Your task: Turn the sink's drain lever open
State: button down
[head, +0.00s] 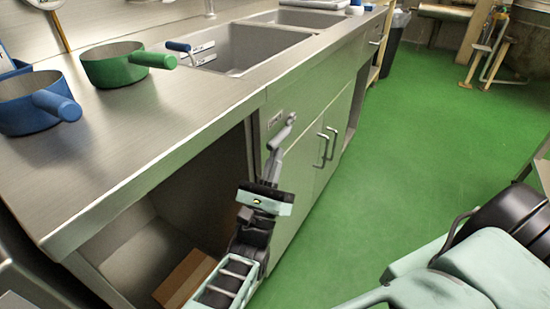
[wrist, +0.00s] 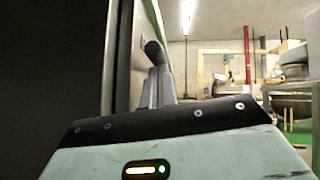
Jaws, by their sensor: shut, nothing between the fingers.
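The drain lever (head: 285,131) is a grey handle with a rounded end, on the upper cabinet front below the sink (head: 245,48). It slants up and to the right in the head view. My gripper (head: 274,158) is shut and empty, just below the lever, pointing up along the cabinet front. In the wrist view my gripper's fingers (wrist: 157,86) are together, with the lever's dark rounded end (wrist: 154,52) just beyond them. The fingertips overlap the lever's lower part in view; I cannot tell whether they touch it.
An open bay under the steel counter (head: 140,130) lies left. Green pan (head: 113,66) and blue pan (head: 30,103) stand on top.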

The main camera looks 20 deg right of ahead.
aim_at(273, 141)
jog(key=shift+s+a+r+m+g+y+p, duration=0.1)
jog(key=shift+r+m+g+y+p, duration=0.15)
jog(key=shift+r+g+p, duration=1.05)
jog(key=shift+a+r+m+t+y+p, duration=0.15)
jog(key=shift+r+t+y+p, duration=0.3)
jog(key=shift+p, duration=1.95)
jog(key=shift+s+r+m+g+y+p, duration=0.15)
jog(key=shift+r+g+p, duration=0.75)
jog(key=shift+p, duration=0.95)
notch_tip(273, 141, up, 2)
jog(key=p, duration=0.2)
jog(key=g+y+p, duration=0.1)
jog(key=p, duration=0.2)
jog(key=shift+w+d+r+m+g+y, duration=0.15)
jog(key=shift+r+m+g+y, duration=0.05)
jog(key=shift+m+g+y, duration=0.05)
jog(key=r+g+p, duration=0.1)
jog(key=p, duration=0.2)
jog(key=shift+w+d+y, duration=0.1)
jog(key=shift+d+y, duration=0.05)
jog(key=shift+y, duration=0.25)
jog(key=r+p, duration=0.1)
jog(key=p, duration=0.1)
jog(key=w+d+r+p, duration=0.1)
jog(key=shift+p, duration=0.35)
jog(key=shift+d, duration=0.1)
